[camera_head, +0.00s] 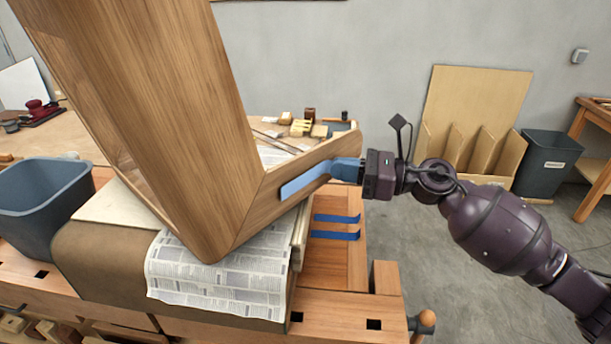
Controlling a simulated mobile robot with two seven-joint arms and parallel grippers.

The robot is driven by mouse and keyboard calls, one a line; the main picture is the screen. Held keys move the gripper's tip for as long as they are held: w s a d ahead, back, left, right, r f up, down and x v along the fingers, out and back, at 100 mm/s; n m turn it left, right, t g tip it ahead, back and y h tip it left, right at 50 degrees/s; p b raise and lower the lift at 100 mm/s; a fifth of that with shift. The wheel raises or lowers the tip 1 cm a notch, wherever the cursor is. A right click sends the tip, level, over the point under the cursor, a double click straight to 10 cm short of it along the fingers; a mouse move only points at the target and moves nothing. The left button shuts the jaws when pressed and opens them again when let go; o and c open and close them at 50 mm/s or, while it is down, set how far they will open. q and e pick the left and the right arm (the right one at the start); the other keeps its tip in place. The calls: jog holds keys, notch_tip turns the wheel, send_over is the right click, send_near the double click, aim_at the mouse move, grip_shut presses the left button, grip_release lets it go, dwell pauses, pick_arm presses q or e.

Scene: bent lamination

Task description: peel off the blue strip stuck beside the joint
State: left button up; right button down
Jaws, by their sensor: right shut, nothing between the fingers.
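A bent wooden lamination stands tilted on the bench, with a tall wide panel (165,110) and a shorter leg (285,207) meeting at an angled joint (262,180). A light blue strip (303,182) lies flat on the side of the shorter leg, right of the joint. My right gripper (338,170) comes in from the right at the strip's outer end. Its fingers are shut with nothing between them. Whether they touch the strip is hard to tell. My left gripper is not in view.
Two darker blue strips (337,218) lie on the bench right of the lamination. Newspaper (215,275) covers the block beneath it. A grey-blue bin (45,205) stands at the left, a dark bin (546,165) on the floor at the right. Small wooden pieces (300,127) lie behind.

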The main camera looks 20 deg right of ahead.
jog(key=shift+s+d, duration=0.5)
jog(key=shift+s, duration=0.35)
jog(key=shift+s+d, duration=0.45)
jog(key=shift+s, duration=0.35)
jog(key=shift+s+d, duration=0.5)
jog(key=shift+s, duration=0.35)
